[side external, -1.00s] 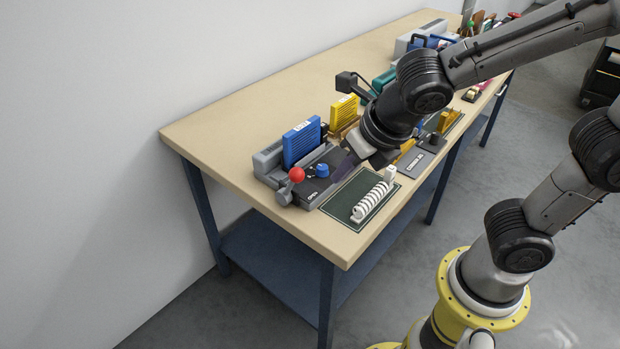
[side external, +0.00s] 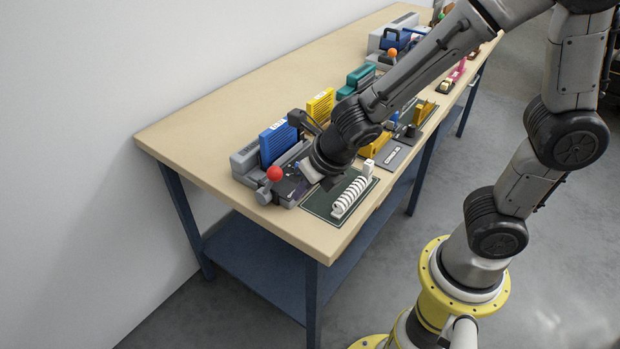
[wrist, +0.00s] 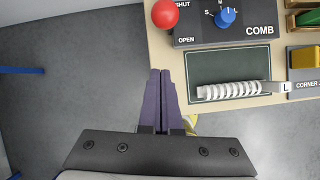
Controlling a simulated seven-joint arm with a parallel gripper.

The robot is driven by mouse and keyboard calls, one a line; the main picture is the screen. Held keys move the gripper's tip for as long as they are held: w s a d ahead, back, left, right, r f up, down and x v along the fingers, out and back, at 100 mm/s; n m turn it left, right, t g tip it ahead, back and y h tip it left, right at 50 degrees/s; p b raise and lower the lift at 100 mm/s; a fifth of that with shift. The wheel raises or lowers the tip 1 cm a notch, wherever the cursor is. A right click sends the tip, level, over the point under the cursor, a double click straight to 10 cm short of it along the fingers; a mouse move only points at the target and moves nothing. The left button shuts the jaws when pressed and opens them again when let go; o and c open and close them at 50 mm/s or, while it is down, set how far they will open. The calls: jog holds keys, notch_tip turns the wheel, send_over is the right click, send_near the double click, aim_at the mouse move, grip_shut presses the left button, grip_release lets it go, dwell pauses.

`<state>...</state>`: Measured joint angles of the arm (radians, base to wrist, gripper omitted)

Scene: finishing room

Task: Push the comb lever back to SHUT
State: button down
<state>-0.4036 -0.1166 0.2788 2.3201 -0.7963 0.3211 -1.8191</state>
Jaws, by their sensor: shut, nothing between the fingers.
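The comb lever shows as a red ball knob (side external: 274,173) on a grey arm at the near left end of the grey machine. In the wrist view the red knob (wrist: 165,14) is at the top, left of the dark COMB panel (wrist: 235,33), beside the SHUT and OPEN labels and closer to SHUT in the picture. My gripper (wrist: 160,73) is shut and empty, its purple fingers together below the knob in the picture and apart from it. In the side view my gripper (side external: 301,187) is just right of the knob; its fingertips are hard to make out.
A blue dial (wrist: 225,17) sits on the panel. A green mat (side external: 317,204) with a white comb spine (side external: 350,198) lies at the table's front edge. A blue block (side external: 278,143) stands behind the lever. Floor is open past the table edge.

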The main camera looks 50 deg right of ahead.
aim_at(274, 171)
jog(key=w, duration=0.4)
jog(key=shift+d+r, duration=0.15)
jog(key=shift+d, duration=0.25)
jog(key=shift+w+r, duration=0.1)
jog(key=shift+w, duration=0.05)
jog(key=shift+w+r, duration=0.2)
jog(key=shift+w, duration=0.05)
jog(key=shift+w+r, duration=0.1)
jog(key=shift+w, duration=0.1)
jog(key=shift+w+r, duration=0.45)
jog(key=shift+w, duration=0.3)
jog(key=w, duration=0.9)
jog(key=shift+w+r, duration=0.15)
jog(key=shift+r, duration=0.25)
jog(key=shift+d, duration=0.1)
